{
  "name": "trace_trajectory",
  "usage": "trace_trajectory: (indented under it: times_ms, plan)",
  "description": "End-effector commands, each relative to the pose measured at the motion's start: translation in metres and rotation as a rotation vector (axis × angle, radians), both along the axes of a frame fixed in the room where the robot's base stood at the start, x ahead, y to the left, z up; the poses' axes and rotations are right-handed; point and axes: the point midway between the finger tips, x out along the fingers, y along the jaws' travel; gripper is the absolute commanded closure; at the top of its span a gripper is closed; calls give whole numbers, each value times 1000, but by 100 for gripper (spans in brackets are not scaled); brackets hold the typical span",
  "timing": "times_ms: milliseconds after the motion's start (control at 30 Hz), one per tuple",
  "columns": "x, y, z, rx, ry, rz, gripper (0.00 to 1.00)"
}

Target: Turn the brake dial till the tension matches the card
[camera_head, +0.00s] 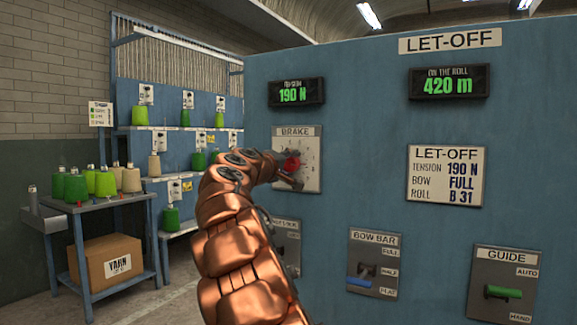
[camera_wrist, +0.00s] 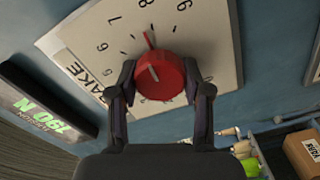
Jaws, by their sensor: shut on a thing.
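The red brake dial (camera_head: 291,163) sits on a white plate marked BRAKE (camera_head: 310,143) on the blue panel. In the wrist view my gripper (camera_wrist: 160,85) is shut on the red dial (camera_wrist: 160,70), one finger on each side. A red mark on the plate stands near the dial's rim, among printed numbers. In the head view my arm and gripper (camera_head: 283,176) partly cover the plate. The tension display (camera_head: 293,92) reads 190 N. The LET-OFF card (camera_head: 446,175) reads tension 190 N, bow FULL, roll B 31.
The roll display (camera_head: 449,83) reads 420 m. Below are the bow bar switch (camera_head: 373,264) with a blue lever, the guide switch (camera_head: 503,284) with a green lever, and another switch partly behind my arm. At left stand a yarn table (camera_head: 95,203) and a cardboard box (camera_head: 107,262).

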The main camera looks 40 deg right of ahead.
Motion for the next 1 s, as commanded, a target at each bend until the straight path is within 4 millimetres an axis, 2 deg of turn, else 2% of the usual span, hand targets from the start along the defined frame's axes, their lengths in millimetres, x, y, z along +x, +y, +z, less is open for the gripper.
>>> trace_trajectory:
  times_ms: [100,133,367,767,1000]
  plan:
    - [-1,-1,1,-1,0,-2,86]
    - [-1,-1,1,-1,0,-2,50]
    - [0,0,1,-1,1,0,26]
    - [0,3,1,-2,0,1,26]
    - [-7,25,1,-3,2,0,26]
